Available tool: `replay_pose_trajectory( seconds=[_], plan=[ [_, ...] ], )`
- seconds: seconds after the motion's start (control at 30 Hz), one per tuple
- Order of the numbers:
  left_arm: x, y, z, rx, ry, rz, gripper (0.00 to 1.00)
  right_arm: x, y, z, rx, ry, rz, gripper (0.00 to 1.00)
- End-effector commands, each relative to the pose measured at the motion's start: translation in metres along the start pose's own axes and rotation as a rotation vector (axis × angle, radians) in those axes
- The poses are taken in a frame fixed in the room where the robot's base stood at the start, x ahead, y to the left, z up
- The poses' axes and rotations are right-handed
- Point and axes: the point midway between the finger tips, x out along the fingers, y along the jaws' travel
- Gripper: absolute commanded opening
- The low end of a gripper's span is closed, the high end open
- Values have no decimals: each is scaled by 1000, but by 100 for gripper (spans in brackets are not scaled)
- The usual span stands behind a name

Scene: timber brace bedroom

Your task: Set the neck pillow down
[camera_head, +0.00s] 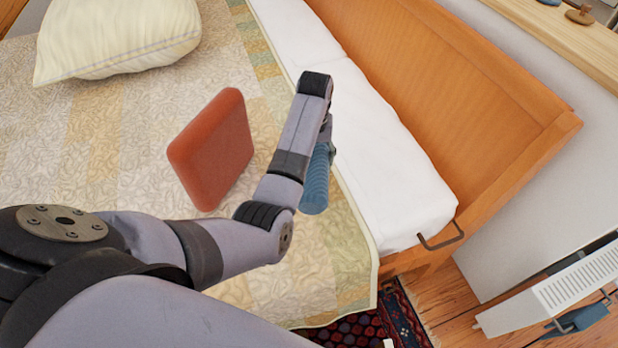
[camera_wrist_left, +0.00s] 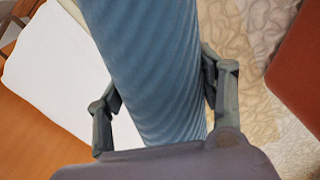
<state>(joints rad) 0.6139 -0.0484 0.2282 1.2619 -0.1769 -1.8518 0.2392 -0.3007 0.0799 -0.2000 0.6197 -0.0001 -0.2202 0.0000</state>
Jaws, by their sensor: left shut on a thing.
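The neck pillow is a blue, ribbed roll (camera_head: 316,182), partly hidden behind my left forearm and wrist in the head view. It also fills the middle of the left wrist view (camera_wrist_left: 150,60). My left gripper (camera_wrist_left: 164,88) is shut on it, with one finger along each side. In the head view, the pillow is over the bed's right side, near the white sheet. I cannot tell whether it touches the bed. My right gripper is in neither view.
A patterned quilt (camera_head: 130,170) covers the bed. A red-orange cushion (camera_head: 212,150) stands left of my gripper, and a cream pillow (camera_head: 118,38) lies at the upper left. A white sheet (camera_head: 375,150) and wooden board (camera_head: 470,80) run along the right. Quilt before the cushion is bare.

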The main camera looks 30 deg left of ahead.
Motion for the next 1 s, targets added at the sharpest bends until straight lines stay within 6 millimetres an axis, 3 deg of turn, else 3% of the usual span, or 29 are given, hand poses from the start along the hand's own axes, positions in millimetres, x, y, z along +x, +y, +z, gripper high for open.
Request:
replay_pose_trajectory(
  seconds=[0.1,0.2,0.47,0.63,1.0],
  plan=[
    [33,0,1,1,-5,-1,24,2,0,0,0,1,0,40],
    [54,0,1,0,-3,0,24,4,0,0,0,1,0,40],
    [79,0,0,-1,-1,0,24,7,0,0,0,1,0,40],
    [106,0,0,-1,-3,0,24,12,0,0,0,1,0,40],
    [115,0,0,-1,1,0,24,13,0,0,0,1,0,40]
  ],
)
